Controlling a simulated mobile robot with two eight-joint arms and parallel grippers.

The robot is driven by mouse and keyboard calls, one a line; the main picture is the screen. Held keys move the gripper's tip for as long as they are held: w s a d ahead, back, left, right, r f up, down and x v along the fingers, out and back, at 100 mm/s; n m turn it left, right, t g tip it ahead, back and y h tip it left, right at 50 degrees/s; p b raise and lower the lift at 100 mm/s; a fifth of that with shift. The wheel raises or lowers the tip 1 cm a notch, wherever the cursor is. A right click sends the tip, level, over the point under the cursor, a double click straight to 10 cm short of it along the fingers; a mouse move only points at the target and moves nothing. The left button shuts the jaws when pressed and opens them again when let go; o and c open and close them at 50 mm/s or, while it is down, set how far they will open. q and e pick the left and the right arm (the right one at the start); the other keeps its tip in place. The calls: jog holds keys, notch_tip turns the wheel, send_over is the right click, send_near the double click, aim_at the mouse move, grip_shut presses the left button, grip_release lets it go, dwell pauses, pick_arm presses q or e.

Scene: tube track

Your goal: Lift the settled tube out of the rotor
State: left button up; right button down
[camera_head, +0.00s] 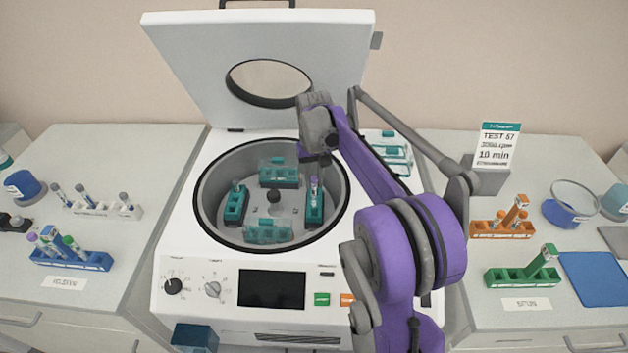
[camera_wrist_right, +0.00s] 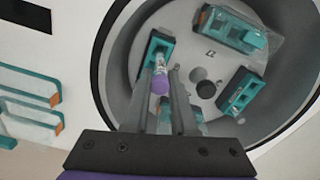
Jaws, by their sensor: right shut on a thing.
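The tube (camera_head: 314,186) with a purple cap stands in the right-hand teal bucket (camera_head: 316,212) of the rotor, inside the open centrifuge (camera_head: 207,268). My right gripper (camera_head: 318,170) reaches down into the bowl from above. In the right wrist view my right gripper (camera_wrist_right: 162,74) is shut on the tube (camera_wrist_right: 160,84), with a finger on each side and the purple cap towards the camera. The tube's lower end is at the teal bucket (camera_wrist_right: 165,44); how deep it sits is hidden. My left gripper is not in view.
Other teal buckets (camera_head: 235,205) sit around the rotor hub (camera_head: 273,196). The raised lid (camera_head: 205,50) stands behind. A blue rack (camera_head: 72,258) is on the left bench; an orange rack (camera_head: 500,230) and a green rack (camera_head: 522,277) are on the right bench.

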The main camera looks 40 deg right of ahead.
jog(key=shift+r+p, duration=1.1)
jog(key=shift+r, duration=1.25)
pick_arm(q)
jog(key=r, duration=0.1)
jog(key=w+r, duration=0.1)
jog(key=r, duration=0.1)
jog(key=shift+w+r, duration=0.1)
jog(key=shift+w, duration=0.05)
pick_arm(e)
jog(key=shift+f, duration=0.1)
